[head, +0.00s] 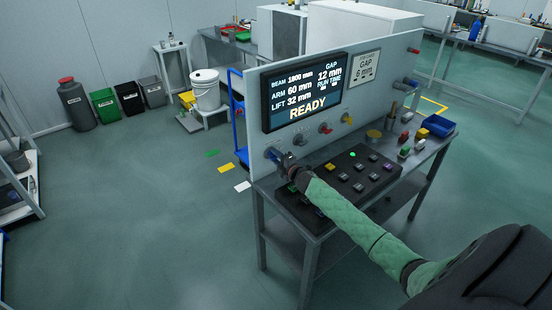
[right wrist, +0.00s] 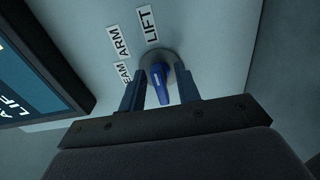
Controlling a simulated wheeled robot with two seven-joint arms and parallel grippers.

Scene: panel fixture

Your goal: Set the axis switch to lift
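The axis switch is a blue handle (right wrist: 162,88) on a round grey base on the upright panel, and it also shows at the panel's lower left in the head view (head: 271,153). Labels LIFT (right wrist: 152,23), ARM (right wrist: 119,41) and a partly hidden BEAM (right wrist: 121,74) sit around the base. I cannot tell which label the handle points at. My right gripper (right wrist: 161,88) has one finger on each side of the handle, with a visible gap on both sides. In the head view my right gripper (head: 282,160) is at the switch. My left gripper is out of view.
A display (head: 305,92) above the switch reads READY, with LIFT 32 mm. More knobs, one with a red handle (head: 326,129), run along the panel to the right. A black button box (head: 345,180) lies on the bench beneath my right arm.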

